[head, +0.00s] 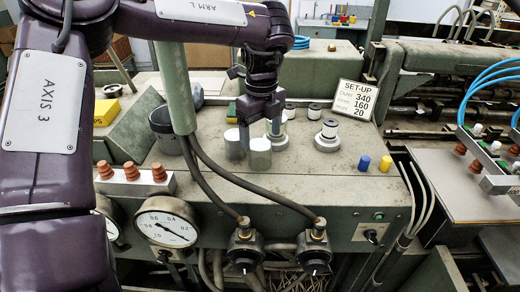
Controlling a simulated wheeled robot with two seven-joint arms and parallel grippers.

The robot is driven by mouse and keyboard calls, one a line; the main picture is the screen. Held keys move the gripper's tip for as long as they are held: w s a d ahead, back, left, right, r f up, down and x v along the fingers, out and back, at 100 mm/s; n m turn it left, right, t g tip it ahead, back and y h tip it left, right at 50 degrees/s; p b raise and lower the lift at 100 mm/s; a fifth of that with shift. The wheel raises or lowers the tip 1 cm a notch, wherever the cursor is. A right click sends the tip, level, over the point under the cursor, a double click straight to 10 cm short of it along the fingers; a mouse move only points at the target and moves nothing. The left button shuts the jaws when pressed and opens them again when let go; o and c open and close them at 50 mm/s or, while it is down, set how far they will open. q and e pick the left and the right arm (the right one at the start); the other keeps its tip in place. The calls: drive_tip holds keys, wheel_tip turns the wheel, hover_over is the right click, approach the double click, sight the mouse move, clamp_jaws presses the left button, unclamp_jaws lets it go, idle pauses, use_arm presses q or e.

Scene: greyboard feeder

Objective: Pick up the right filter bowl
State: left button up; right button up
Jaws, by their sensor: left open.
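The right bowl (260,155) is close to the left one (233,145) and a little nearer to me. My left gripper (260,128) points down with its jaws apart, just above and behind the right bowl. Nothing shows held between its fingers. Whether a finger touches a bowl I cannot tell. My right gripper is out of view.
Behind and right of the bowls stand metal-based parts, one a ringed fitting (328,135). A set-up sign (355,100) stands further right. Blue (363,163) and yellow (385,164) caps stand near the front right. A dark pot (165,130) is left. Black hoses cross the front.

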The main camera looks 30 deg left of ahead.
sight(259, 144)
use_arm(q)
drive_tip(key=f, duration=0.1)
drive_tip(key=f+p, duration=0.1)
drive_tip(key=f, duration=0.1)
drive_tip(key=f+p, duration=0.1)
drive_tip(key=shift+w+a+f, duration=0.1)
drive_tip(key=shift+a+f, duration=0.15)
drive_tip(key=shift+a, duration=0.05)
drive_tip(key=shift+f, duration=0.2)
drive_tip(key=shift+c, duration=0.8)
drive_tip(key=c, duration=0.9)
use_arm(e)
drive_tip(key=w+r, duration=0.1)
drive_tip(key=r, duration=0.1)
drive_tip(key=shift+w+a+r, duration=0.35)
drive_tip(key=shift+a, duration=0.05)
use_arm(q)
drive_tip(key=shift+r, duration=0.15)
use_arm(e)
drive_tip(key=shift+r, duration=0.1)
